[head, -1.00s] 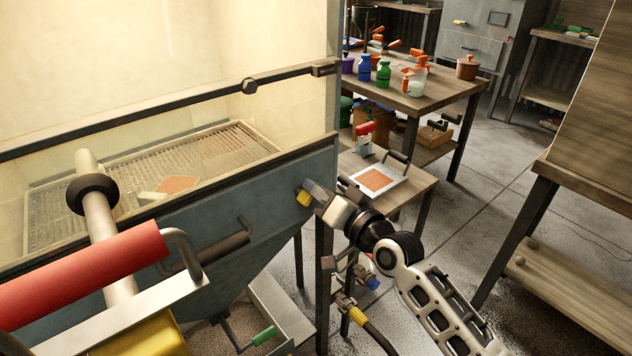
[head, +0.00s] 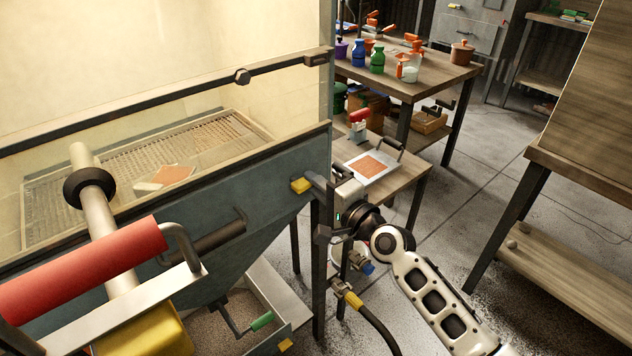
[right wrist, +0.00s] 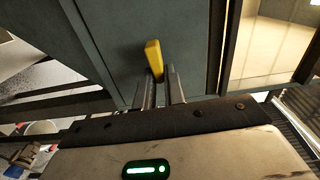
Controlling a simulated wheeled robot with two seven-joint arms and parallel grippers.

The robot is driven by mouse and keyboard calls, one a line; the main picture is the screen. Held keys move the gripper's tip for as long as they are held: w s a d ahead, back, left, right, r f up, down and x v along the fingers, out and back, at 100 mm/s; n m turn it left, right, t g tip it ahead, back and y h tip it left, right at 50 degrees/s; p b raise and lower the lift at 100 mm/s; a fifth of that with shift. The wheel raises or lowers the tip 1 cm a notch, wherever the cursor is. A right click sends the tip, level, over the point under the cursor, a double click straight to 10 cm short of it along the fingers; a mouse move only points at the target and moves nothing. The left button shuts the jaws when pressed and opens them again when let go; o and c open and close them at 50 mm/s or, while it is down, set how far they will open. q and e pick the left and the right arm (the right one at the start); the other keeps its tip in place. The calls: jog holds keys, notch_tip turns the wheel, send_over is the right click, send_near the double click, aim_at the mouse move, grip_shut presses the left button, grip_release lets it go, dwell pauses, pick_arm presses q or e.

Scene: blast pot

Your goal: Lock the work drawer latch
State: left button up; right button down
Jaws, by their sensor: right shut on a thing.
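A small yellow latch tab (head: 301,185) sits on the grey-blue front panel of the blast cabinet (head: 270,187), near its right corner. My right gripper (head: 316,184) reaches it from the right and is shut on it. In the right wrist view the yellow tab (right wrist: 154,58) stands at the tips of the two fingers (right wrist: 161,85), against the dark panel. The fingers hide part of the tab. My left gripper is not in view.
A red cylinder (head: 80,270) on a metal bracket fills the lower left. A side table (head: 405,178) holds a framed orange sheet (head: 372,166). Clear floor lies right of my arm.

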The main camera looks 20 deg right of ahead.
jog(key=shift+f+m, duration=0.1)
jog(key=shift+m, duration=0.2)
dwell(0.4)
jog(key=c, duration=1.5)
grip_release()
jog(key=shift+s, duration=0.1)
jog(key=shift+b+v, duration=1.45)
jog(key=shift+v, duration=6.45)
